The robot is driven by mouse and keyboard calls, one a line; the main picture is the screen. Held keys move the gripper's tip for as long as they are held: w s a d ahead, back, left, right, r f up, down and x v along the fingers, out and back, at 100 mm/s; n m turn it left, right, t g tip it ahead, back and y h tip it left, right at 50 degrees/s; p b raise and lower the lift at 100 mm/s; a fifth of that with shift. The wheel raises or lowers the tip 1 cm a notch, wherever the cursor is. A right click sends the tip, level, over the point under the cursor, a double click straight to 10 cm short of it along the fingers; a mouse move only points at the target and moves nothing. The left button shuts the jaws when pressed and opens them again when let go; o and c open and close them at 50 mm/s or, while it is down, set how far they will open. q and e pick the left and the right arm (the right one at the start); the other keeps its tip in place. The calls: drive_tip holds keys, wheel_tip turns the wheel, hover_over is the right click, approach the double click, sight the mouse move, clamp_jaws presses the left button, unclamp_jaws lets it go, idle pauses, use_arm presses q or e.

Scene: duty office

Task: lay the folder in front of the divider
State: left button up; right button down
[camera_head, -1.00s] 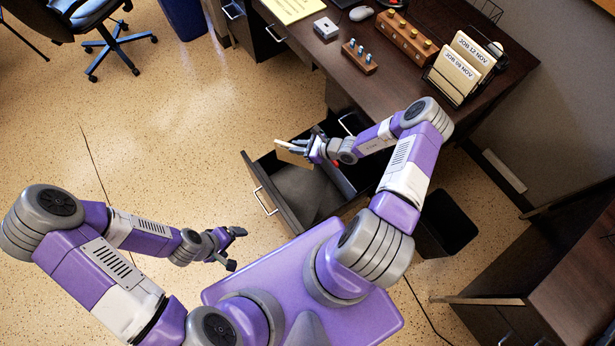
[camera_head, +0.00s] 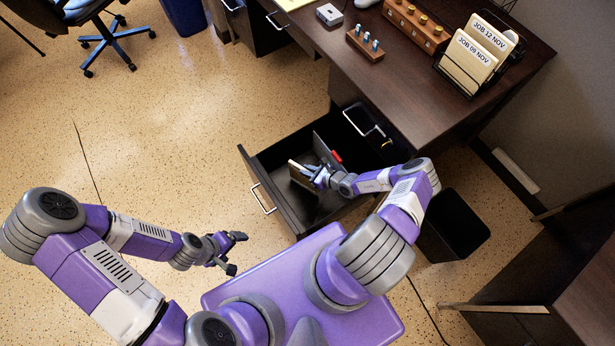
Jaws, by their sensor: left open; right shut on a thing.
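A cream folder (camera_head: 296,166) is in my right gripper (camera_head: 308,174), which is shut on it. The folder is tilted, seen nearly edge-on, over or inside the front part of the open desk drawer (camera_head: 276,206). How close it is to the drawer floor I cannot tell. The divider (camera_head: 323,147), a dark upright panel with a red tab (camera_head: 337,157), crosses the drawer just behind the folder; my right gripper and wrist hide part of it. My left gripper (camera_head: 234,253) is open and empty over the floor, left of the drawer.
The desk (camera_head: 440,125) above carries a rack of job folders (camera_head: 468,62), a wooden block with blue-topped pegs (camera_head: 366,44) and a grey box (camera_head: 328,15). A black bin (camera_head: 455,226) stands right of the drawer.

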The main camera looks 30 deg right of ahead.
drive_tip(key=shift+f+b, duration=1.05)
drive_tip(key=shift+f, duration=0.65)
drive_tip(key=shift+f, duration=0.15)
drive_tip(key=c, duration=1.1)
unclamp_jaws()
drive_tip(key=shift+o, duration=0.2)
drive_tip(key=p+v, duration=0.3)
drive_tip(key=v, duration=0.4)
drive_tip(key=shift+s+r, duration=0.25)
